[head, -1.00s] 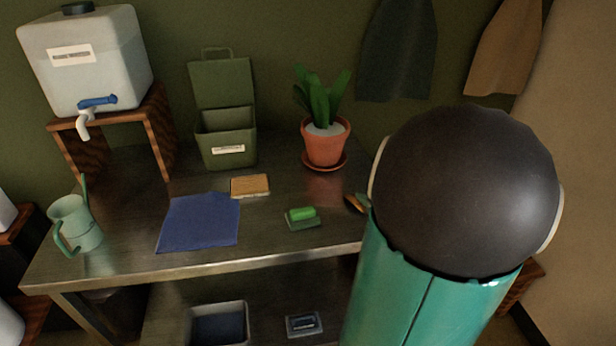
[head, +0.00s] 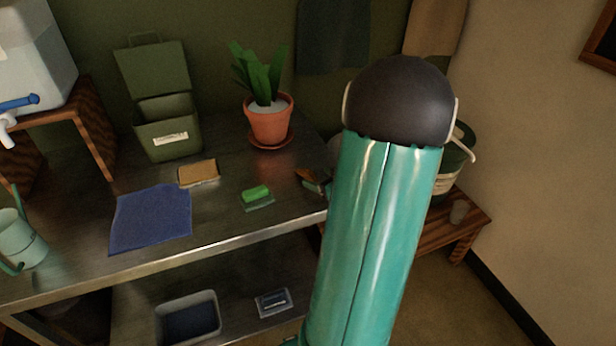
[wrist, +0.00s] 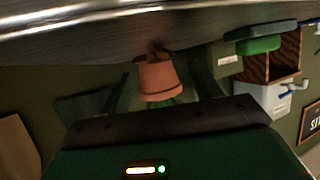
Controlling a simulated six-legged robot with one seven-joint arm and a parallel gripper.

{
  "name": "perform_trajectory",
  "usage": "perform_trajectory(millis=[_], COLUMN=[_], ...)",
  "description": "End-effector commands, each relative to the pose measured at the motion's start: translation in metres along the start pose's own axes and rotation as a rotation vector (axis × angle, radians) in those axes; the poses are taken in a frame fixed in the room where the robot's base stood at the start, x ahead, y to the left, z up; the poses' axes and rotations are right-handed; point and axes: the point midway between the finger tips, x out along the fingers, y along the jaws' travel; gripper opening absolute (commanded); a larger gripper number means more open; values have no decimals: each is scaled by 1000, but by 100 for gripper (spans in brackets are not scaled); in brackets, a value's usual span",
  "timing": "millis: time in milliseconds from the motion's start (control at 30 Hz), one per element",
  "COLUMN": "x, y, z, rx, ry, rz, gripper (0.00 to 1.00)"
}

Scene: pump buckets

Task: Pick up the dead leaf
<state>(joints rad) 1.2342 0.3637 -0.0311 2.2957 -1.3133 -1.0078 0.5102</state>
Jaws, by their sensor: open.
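A small curled brown leaf (head: 308,174) lies on the metal table near its right end, right of the green sponge. My arm partly covers that area. In the wrist view, which is upside down, a small brown shape (wrist: 158,51) that looks like the leaf shows in front of the terracotta pot (wrist: 160,80). My gripper (wrist: 162,64) is open, its dark fingers apart on either side of the pot in that picture. Nothing shows between them in grip. In the head view my arm hides most of the gripper.
On the metal table (head: 225,215) are a potted plant (head: 269,122), green sponge (head: 256,193), brown block (head: 199,172), blue cloth (head: 150,218) and open green box (head: 166,128). A bucket (head: 455,160) stands on a wooden bench at the right. The table's front edge is close to my arm.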

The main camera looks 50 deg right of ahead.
Motion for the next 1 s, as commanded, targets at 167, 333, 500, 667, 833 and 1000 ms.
perform_trajectory(millis=[167,333,500,667,833,1000], x=[26,46,47,47,47,47], y=[1,1,1,1,1,1], z=[2,2,1,1,1,1], rx=[1,0,0,0,0,0], ry=[0,-1,-1,-1,-1,-1], rz=[-2,-2,0,0,0,0], gripper=[63,63,63,42,29,29])
